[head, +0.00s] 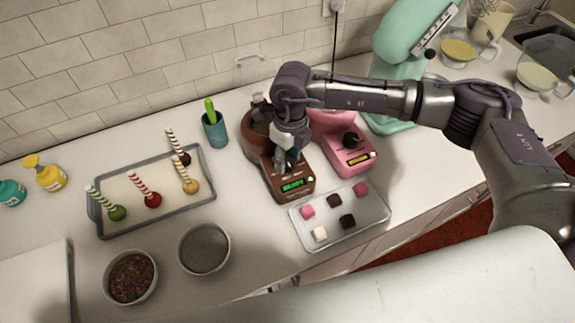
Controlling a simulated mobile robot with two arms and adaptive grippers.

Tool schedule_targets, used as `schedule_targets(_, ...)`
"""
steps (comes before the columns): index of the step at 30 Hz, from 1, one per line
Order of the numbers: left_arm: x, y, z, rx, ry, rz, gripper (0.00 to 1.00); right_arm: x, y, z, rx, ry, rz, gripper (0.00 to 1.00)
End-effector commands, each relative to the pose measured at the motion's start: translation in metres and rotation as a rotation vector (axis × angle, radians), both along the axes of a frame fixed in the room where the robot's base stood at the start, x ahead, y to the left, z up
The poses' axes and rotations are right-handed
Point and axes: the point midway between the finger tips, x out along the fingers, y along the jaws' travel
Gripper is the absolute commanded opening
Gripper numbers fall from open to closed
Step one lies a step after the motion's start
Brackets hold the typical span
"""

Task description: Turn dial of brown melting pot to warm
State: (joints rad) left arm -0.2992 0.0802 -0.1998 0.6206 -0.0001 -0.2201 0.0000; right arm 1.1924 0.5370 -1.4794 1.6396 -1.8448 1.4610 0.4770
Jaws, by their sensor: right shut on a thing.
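The brown melting pot (256,142) stands on the counter near the wall, partly hidden behind my right arm. Its front panel (278,194) carries a lit green display (293,185); I cannot read its text. My right gripper (288,162) reaches down from above onto the panel and is shut on the dial, which the fingers hide. A pink melting pot (348,143) stands just to the right, with a black dial (351,140) and a yellowish display. My left gripper is not in view.
A metal tray with candies (330,232) lies in front of the pots. A tray of cake pops (130,222), a blue cup (215,130) and two bowls (204,250) are to the left. A mint stand mixer (408,50) stands behind my right arm.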

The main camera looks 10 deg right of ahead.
Motion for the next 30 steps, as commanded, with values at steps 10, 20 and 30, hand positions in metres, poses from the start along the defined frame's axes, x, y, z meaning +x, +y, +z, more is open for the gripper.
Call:
schedule_targets(10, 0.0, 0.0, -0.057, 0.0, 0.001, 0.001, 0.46, 0.002, 0.001, -0.005, 0.001, -0.005, 0.281, 0.07)
schedule_targets(20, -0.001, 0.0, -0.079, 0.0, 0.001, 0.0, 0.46, 0.001, 0.001, -0.002, 0.001, -0.004, 0.434, 0.07)
schedule_targets(30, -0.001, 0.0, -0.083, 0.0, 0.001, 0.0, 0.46, 0.001, 0.001, 0.001, 0.002, -0.003, 0.471, 0.07)
